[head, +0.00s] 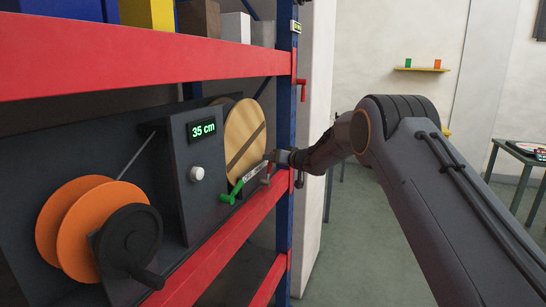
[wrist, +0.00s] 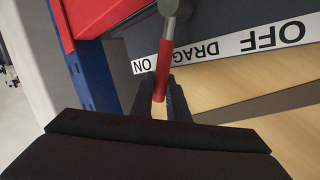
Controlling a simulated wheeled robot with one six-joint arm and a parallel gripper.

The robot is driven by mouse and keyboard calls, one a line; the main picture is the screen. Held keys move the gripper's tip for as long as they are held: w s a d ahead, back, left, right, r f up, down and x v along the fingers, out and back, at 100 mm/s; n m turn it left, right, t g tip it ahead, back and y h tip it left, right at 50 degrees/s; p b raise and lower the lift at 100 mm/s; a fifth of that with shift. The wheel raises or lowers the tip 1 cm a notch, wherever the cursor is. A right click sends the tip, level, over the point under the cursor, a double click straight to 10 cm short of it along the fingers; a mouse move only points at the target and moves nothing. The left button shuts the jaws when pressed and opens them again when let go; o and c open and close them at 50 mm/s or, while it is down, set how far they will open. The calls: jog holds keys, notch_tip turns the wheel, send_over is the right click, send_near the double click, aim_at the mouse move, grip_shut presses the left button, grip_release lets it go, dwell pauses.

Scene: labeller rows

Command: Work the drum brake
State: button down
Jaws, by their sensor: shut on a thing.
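The brake lever has a red handle (wrist: 163,68) on a grey metal stem (wrist: 168,28). My gripper (wrist: 160,92) has its two dark fingers on either side of the red handle and is shut on it. Behind the handle, a white label strip (wrist: 225,47) reads ON, DRAG, OFF, and the handle crosses it between ON and DRAG. In the head view, the red handle (head: 266,173) and the strip (head: 252,173) show below the pale wooden drum (head: 244,135). My gripper (head: 278,158) is small there, at the strip's right end.
A dark housing shows 35 cm on a display (head: 203,130), above a white knob (head: 197,174). A green handle (head: 232,192) is at the strip's left end. An orange reel (head: 62,215) with a black crank (head: 130,240) is lower left. Red rack beams (head: 150,62) and a blue post (head: 284,120) stand close by.

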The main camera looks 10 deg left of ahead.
jog(key=c, duration=1.7)
grip_release()
jog(key=shift+b+v, duration=1.2)
jog(key=shift+v, duration=2.7)
